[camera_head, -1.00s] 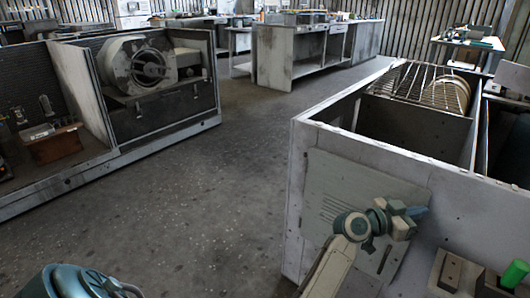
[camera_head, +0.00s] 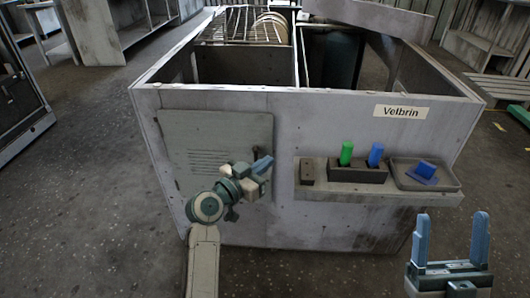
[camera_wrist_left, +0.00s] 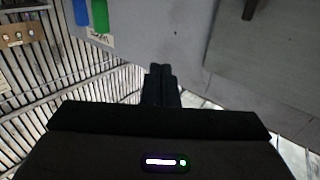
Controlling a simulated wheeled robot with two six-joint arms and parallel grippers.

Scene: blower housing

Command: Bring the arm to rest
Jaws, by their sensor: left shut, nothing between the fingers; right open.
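My left arm reaches up in front of the grey housing (camera_head: 330,125). Its gripper (camera_head: 262,167) is in front of the vented door panel (camera_head: 215,140), left of the small shelf. The left wrist view shows its dark fingers (camera_wrist_left: 161,84) together with nothing between them. Whether the gripper touches the panel cannot be told. My right gripper (camera_head: 450,240) is at the lower right, pointing up, its two blue fingers apart and empty.
The shelf (camera_head: 300,200) carries a dark block (camera_head: 307,172), a holder (camera_head: 357,172) with a green piece (camera_head: 346,152) and a blue piece (camera_head: 376,154), and a tray (camera_head: 450,182) with a blue part (camera_head: 424,168). Open floor (camera_head: 90,190) lies left.

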